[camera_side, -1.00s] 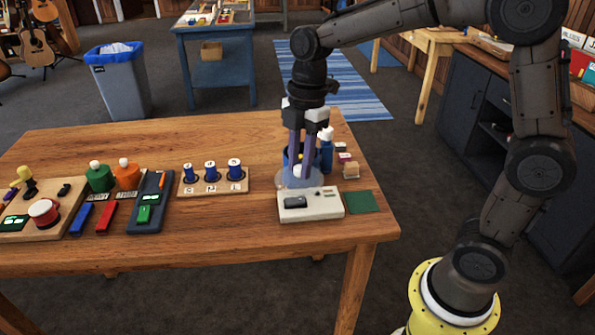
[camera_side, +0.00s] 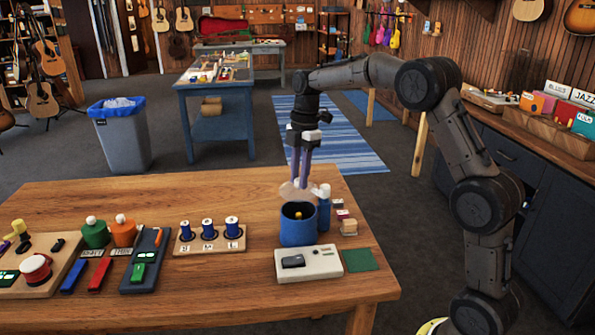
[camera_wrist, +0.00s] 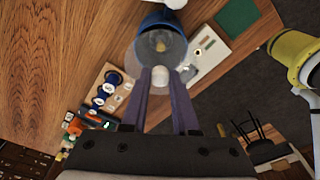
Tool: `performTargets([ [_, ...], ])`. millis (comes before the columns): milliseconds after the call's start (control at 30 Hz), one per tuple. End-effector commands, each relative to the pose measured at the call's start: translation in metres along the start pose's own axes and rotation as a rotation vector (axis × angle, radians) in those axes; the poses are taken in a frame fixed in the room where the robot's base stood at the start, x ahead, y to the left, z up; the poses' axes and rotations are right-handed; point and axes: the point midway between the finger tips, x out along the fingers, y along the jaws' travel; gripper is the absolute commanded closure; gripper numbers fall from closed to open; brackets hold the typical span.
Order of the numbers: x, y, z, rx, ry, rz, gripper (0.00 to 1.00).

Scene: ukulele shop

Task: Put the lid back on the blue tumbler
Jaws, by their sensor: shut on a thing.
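The blue tumbler (camera_side: 298,231) stands upright and open on the wooden table, with a small yellow thing inside. In the wrist view, part of its blue rim (camera_wrist: 150,22) shows. My gripper (camera_side: 299,181) is shut on the lid (camera_side: 289,193), a clear disc with a pale knob, and holds it above the tumbler, apart from the rim in the side view. In the wrist view, the knob (camera_wrist: 160,76) is between my fingertips (camera_wrist: 160,74). The clear disc overlaps the tumbler's mouth there; how well they line up is hard to tell.
A blue bottle (camera_side: 324,212) with a white cap stands close at the tumbler's right. A white device (camera_side: 309,263) lies in front, beside a green square (camera_side: 360,260). A spool board (camera_side: 210,240) is to the left. Small blocks (camera_side: 348,227) are at the right.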

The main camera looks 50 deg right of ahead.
Motion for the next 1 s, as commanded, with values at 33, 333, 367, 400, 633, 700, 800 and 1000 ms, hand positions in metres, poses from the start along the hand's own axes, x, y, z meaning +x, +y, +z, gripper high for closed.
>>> performTargets([
  [33,0.005,0.000,0.000,0.000,0.000,-0.001,1.00],
  [333,0.031,0.000,0.003,0.000,0.000,0.000,1.00],
  [367,0.033,0.000,0.003,0.000,0.001,-0.001,1.00],
  [400,0.036,0.000,0.004,0.000,0.001,-0.002,1.00],
  [633,0.045,0.000,0.005,0.000,0.000,0.000,1.00],
  [700,0.046,0.000,0.005,0.000,0.000,0.001,1.00],
  [800,0.047,0.000,0.005,0.000,0.000,0.001,1.00],
  [1000,0.047,0.000,0.005,0.000,0.000,0.001,1.00],
])
